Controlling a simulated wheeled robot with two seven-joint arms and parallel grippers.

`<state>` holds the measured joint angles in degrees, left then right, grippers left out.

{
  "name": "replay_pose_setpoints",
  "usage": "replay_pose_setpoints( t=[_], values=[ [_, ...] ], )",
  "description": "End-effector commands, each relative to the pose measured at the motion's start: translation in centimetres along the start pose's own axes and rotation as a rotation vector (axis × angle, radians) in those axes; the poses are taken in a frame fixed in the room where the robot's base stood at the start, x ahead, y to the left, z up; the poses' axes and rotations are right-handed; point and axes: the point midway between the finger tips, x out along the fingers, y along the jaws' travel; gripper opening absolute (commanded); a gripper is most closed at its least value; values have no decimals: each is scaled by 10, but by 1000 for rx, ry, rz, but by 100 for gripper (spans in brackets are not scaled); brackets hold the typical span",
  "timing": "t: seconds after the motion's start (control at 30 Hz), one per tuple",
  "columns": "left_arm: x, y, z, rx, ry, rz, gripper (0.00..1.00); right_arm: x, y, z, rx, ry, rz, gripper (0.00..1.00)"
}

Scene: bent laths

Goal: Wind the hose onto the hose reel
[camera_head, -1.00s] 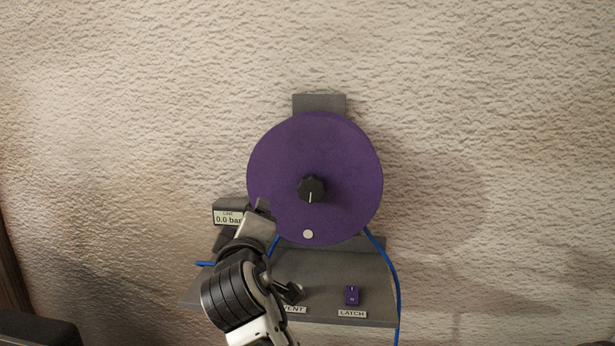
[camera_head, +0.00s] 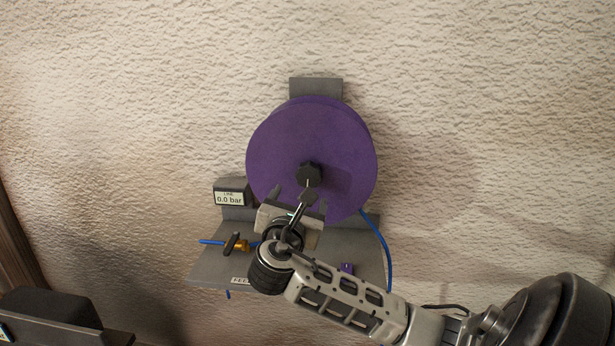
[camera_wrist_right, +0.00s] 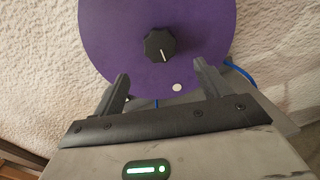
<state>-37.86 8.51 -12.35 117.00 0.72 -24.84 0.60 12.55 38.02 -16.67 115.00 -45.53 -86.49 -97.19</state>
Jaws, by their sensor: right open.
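The hose reel shows as a purple disc (camera_head: 290,135) on a grey wall bracket, with a black knob (camera_head: 309,174) at its centre. Both also show in the right wrist view, the disc (camera_wrist_right: 110,45) and the knob (camera_wrist_right: 159,44). The blue hose (camera_head: 384,250) hangs from behind the disc's lower right. My right gripper (camera_head: 298,200) is open and empty in front of the disc's lower part, just below the knob. In the right wrist view a white dot (camera_wrist_right: 177,87) on the disc appears between its fingers. My left gripper is not in view.
A grey shelf (camera_head: 210,265) lies below the reel. At its left are a gauge (camera_head: 229,198) reading 0.0 bar and a brass valve (camera_head: 241,245) with a black handle. A purple latch switch (camera_head: 347,268) sits near my right arm. The wall around is bare.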

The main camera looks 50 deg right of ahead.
Motion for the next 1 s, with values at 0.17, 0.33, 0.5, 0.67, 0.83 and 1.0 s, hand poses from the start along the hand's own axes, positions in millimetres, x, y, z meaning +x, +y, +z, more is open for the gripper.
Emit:
replay_pose_setpoints(
  t=[0.17,0.33,0.5,0.67,0.83,1.0],
  values=[
    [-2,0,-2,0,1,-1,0,41,0,2,2,-3,-4,75],
    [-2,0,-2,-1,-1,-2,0,76,0,2,3,-2,-3,75],
    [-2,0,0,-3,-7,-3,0,99,0,1,4,-1,-2,75],
    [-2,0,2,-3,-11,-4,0,109,0,1,5,0,0,75],
    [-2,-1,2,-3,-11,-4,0,111,0,0,4,0,1,75],
    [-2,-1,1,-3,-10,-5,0,111,0,1,4,0,1,64]
  ],
)
